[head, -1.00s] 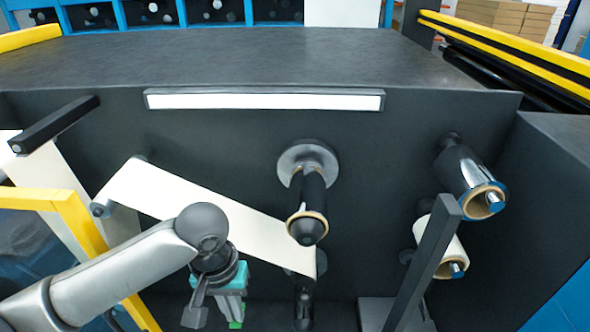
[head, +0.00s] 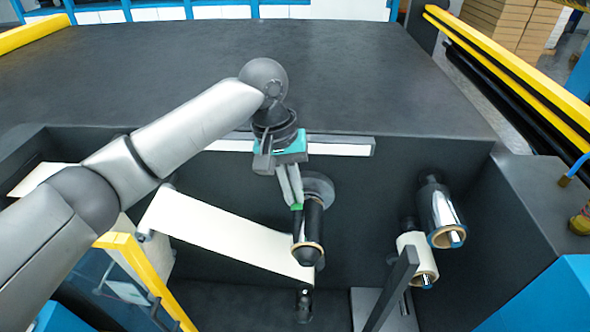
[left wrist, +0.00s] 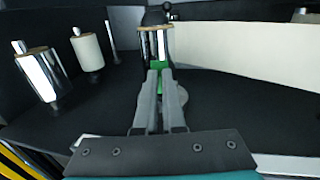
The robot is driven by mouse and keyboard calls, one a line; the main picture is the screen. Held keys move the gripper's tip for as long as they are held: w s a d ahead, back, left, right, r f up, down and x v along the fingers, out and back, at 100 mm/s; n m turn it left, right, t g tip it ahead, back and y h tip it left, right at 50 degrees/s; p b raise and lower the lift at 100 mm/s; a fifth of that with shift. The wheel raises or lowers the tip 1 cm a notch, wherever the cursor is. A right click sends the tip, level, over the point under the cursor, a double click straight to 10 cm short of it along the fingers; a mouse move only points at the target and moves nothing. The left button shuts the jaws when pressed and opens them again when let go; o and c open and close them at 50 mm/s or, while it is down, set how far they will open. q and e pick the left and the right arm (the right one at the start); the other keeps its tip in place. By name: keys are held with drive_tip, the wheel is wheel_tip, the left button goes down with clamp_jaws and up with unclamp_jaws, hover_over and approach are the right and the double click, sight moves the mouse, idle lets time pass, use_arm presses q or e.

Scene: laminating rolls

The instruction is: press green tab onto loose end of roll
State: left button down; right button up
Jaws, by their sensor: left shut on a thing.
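My left gripper (head: 297,207) reaches down from above to the middle roll. It is shut on the green tab (left wrist: 158,63), of which only small green bits show at the fingertips. The middle roll (head: 311,222) is dark with a brown core edge at its near end. The fingertips are at the roll's upper left side; I cannot tell whether the tab touches it. In the left wrist view the roll (left wrist: 153,42) lies just beyond the fingertips. The roll's loose end cannot be made out. My right gripper is not in view.
A cream web (head: 225,235) slants from a left roller down to below the middle roll. A shiny roll (head: 440,208) and a cream roll (head: 417,255) stand at the right, near a dark upright bar (head: 391,290). A yellow frame (head: 150,270) is at the lower left.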

sight(302, 224)
use_arm(q)
drive_tip(key=shift+w+d+r, duration=0.15)
drive_tip(key=shift+r, duration=0.2)
drive_tip(key=shift+d+f, duration=0.2)
drive_tip(key=shift+f, duration=0.9)
drive_tip(key=shift+d+f+b, duration=0.2)
drive_tip(key=shift+f+b, duration=0.9)
drive_tip(key=shift+f, duration=0.05)
drive_tip(key=shift+d+f+b, duration=0.2)
drive_tip(key=shift+f+b, duration=0.65)
drive_tip(key=shift+b, duration=0.55)
drive_tip(key=shift+f, duration=0.45)
drive_tip(key=c, duration=0.9)
unclamp_jaws()
drive_tip(key=shift+d, duration=0.1)
drive_tip(key=shift+c, duration=0.2)
drive_tip(key=shift+r, duration=0.1)
